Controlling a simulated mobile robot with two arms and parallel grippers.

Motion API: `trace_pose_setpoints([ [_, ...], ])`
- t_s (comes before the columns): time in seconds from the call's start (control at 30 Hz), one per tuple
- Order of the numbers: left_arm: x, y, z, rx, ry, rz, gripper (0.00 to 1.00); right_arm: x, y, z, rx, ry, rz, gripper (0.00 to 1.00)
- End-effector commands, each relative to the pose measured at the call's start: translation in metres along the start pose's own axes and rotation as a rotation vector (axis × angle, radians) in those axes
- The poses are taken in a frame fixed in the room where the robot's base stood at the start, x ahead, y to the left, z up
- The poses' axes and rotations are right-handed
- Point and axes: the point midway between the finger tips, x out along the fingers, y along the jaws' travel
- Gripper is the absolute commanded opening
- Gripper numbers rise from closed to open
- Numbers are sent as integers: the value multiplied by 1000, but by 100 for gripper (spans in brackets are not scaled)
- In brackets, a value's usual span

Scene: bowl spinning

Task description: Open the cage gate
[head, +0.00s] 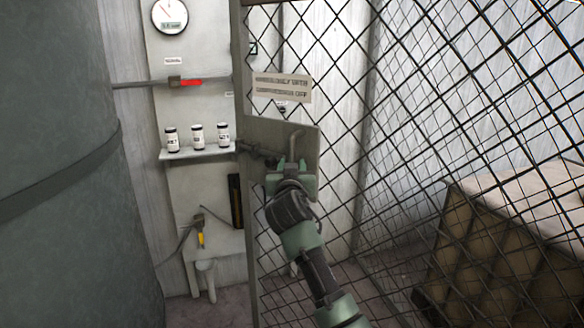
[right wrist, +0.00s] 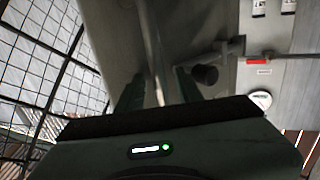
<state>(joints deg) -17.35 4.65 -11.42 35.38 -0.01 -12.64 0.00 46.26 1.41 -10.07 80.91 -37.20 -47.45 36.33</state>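The cage gate (head: 246,215) is a grey metal frame with diamond wire mesh, standing upright in front of a wall panel. A grey plate (head: 262,133) on it carries a bent metal handle (head: 296,138). My right gripper (head: 291,165) is at this handle, in front of the plate. In the right wrist view, its two fingers (right wrist: 163,82) stand on either side of the handle bar, with a gap showing between them. I cannot see clear contact on both sides. My left gripper is not in view.
Behind the gate, a shelf (head: 196,152) holds three labelled bottles, with a gauge (head: 169,15) above and a red-handled valve (head: 190,82) between. A large dark tank (head: 60,170) fills the left. A large box (head: 520,215) stands behind the mesh at right.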

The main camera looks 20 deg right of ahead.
Motion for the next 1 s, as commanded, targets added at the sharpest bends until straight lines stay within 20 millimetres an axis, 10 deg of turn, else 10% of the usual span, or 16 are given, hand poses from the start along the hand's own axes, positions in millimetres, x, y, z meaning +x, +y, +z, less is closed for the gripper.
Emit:
trace_pose_setpoints([
  [0.63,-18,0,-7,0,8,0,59,-72,0,0,0,-1,-1,36],
  [1.0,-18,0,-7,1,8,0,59,-78,0,0,0,0,0,33],
])
